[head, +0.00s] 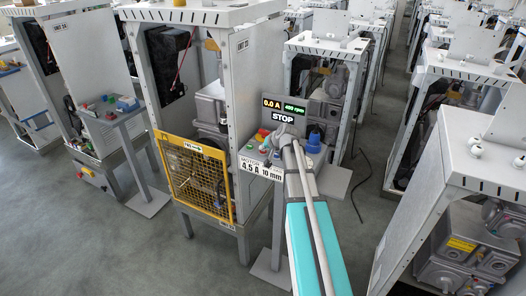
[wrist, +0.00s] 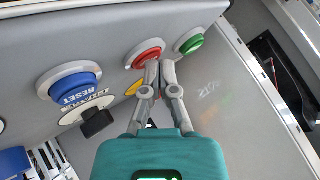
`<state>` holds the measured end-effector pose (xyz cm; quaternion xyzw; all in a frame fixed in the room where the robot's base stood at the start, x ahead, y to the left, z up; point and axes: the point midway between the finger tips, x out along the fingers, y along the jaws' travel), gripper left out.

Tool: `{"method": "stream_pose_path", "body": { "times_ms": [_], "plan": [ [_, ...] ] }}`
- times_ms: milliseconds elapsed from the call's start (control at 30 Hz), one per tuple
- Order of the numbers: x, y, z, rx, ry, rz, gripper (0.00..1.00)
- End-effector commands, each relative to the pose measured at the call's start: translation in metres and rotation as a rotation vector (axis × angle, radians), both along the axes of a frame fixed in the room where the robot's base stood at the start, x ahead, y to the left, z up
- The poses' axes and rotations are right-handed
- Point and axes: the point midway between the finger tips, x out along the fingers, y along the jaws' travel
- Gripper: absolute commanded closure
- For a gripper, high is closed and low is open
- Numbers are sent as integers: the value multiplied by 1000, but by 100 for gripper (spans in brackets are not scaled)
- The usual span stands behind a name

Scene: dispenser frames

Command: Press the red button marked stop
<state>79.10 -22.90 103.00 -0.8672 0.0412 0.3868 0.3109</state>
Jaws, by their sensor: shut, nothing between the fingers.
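The red button (wrist: 146,54) sits in a pale ring on the grey panel in the wrist view, between a blue button and a green one. A yellow piece shows just below it. I cannot read a stop mark on the button itself. My gripper (wrist: 160,61) is shut and empty, its fingertips over the lower right edge of the red button. I cannot tell whether they touch it.
The blue button (wrist: 74,84), marked RESET, is to the left in the wrist view, with a black switch (wrist: 97,121) below it. The green button (wrist: 189,41) is close on the right. In the head view a yellow mesh guard (head: 197,178) stands left of the panel.

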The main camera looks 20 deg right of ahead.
Motion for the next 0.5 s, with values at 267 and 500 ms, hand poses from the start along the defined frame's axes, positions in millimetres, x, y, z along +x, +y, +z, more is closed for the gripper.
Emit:
{"method": "stream_pose_path", "body": {
  "times_ms": [267, 500],
  "plan": [
    [0, 0, 7, 0, 1, 1, 100],
    [0, 0, 16, 0, 1, 1, 100]
  ]
}}
